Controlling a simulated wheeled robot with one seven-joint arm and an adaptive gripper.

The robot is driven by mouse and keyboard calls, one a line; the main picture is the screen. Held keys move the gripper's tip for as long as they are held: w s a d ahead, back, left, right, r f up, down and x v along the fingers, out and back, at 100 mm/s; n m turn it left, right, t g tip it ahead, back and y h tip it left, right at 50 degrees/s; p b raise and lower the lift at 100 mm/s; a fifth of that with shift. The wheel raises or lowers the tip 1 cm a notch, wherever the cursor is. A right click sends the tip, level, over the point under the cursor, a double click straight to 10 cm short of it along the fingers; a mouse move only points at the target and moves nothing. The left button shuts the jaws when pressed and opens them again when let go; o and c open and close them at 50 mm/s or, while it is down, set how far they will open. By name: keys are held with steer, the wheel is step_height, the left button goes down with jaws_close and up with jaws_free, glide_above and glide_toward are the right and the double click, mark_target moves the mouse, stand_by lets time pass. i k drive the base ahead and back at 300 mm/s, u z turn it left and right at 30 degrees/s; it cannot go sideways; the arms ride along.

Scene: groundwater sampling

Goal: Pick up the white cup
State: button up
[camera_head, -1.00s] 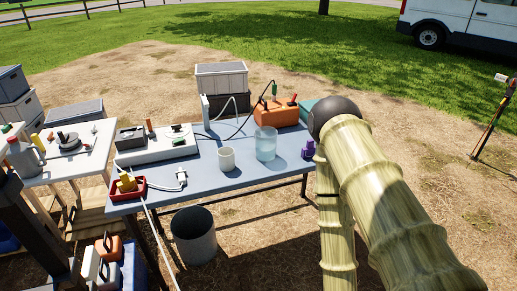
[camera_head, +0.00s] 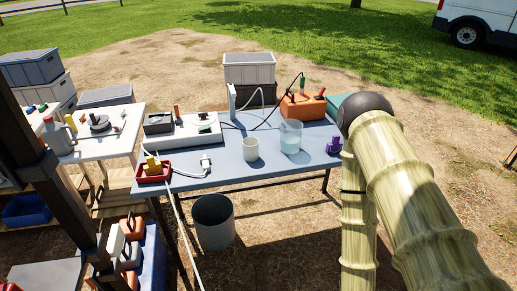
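The white cup (camera_head: 250,149) stands upright on the blue-grey table (camera_head: 228,172), near the middle of its front half. A clear beaker (camera_head: 291,137) with bluish liquid stands just right of it. My arm's thick ribbed links fill the right side of the view, to the right of the table. My gripper is not in view, so nothing shows of its fingers or what they hold.
A red tray (camera_head: 153,175) with yellow pieces sits at the table's left front corner. An orange case (camera_head: 302,107) and a purple item (camera_head: 334,145) are to the right. A grey bucket (camera_head: 213,222) stands below the front edge. A dark post (camera_head: 55,185) is at left.

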mark_target(250, 144)
steer(key=z, duration=0.05)
steer(key=k, duration=0.5)
steer(key=z, duration=1.4)
steer(key=i, duration=0.95)
steer(key=u, duration=2.85)
